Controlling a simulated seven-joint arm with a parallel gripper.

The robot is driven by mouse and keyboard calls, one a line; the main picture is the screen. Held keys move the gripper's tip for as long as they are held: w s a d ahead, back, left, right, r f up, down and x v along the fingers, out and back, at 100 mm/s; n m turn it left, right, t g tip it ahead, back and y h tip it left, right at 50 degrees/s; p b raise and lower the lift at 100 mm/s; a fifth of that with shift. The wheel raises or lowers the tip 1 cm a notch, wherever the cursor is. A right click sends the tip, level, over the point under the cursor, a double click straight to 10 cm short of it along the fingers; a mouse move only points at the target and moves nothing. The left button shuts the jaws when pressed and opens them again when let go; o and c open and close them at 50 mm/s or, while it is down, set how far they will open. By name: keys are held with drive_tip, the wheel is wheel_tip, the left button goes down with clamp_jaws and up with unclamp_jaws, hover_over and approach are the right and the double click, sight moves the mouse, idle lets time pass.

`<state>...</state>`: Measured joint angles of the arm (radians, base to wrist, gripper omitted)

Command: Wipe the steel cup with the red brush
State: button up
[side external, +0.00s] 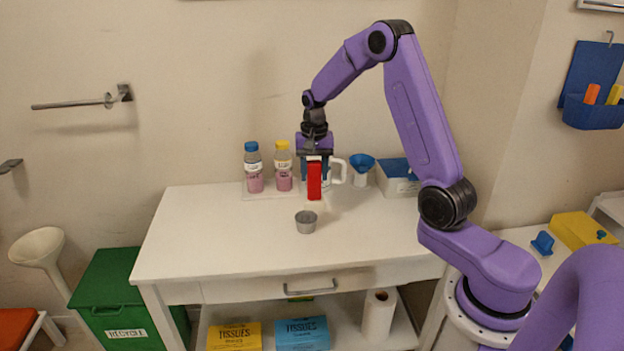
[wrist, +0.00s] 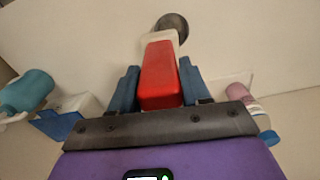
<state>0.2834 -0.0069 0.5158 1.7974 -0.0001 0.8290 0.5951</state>
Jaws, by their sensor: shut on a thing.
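The red brush (side external: 314,182) hangs upright in my gripper (side external: 315,161), above the white table. In the wrist view, its red handle (wrist: 160,75) sits between the two blue fingers of my gripper (wrist: 158,82), with a whitish part at its far end. The small grey steel cup (side external: 306,226) stands upright on the tabletop, nearer the table's front and below the brush. In the wrist view the cup (wrist: 173,24) shows beyond the brush's far end and is partly covered by it. A gap shows between brush and cup in the side view.
Two bottles (side external: 254,170) stand at the back left of the table (side external: 200,225). A white mug (side external: 338,172), partly hidden behind the brush, a blue funnel (side external: 361,168) and a blue-and-white box (side external: 398,181) stand at the back right. The table's front and left are clear.

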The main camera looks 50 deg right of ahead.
sight(314, 161)
drive_tip(key=shift+r, duration=2.45)
